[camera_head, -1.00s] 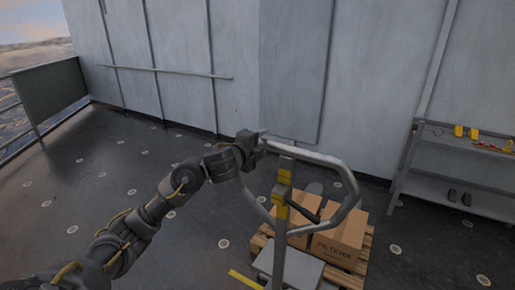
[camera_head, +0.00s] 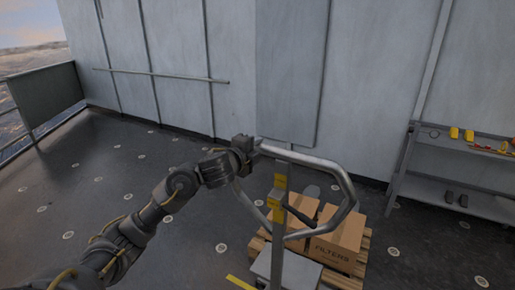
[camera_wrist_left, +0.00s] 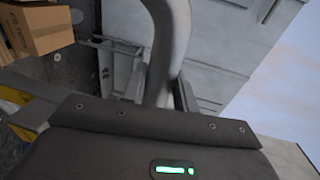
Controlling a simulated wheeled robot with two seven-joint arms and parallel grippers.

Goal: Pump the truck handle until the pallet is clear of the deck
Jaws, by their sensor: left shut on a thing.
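The truck handle (camera_head: 347,190) is a grey metal loop on an upright post with yellow parts (camera_head: 278,198). My left gripper (camera_head: 256,147) is shut on the upper left part of the loop. In the left wrist view the handle tube (camera_wrist_left: 168,45) runs up from between the fingers. The pallet (camera_head: 352,270) is wooden and sits behind the post, carrying cardboard boxes (camera_head: 338,242), one marked FILTERS. Whether the pallet touches the deck cannot be told. My right gripper is not in view.
A grey shelf rack (camera_head: 455,190) with yellow and red items stands at the right by the wall. A railing (camera_head: 18,115) edges the deck at the far left. The dark deck (camera_head: 110,180) at the left is clear.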

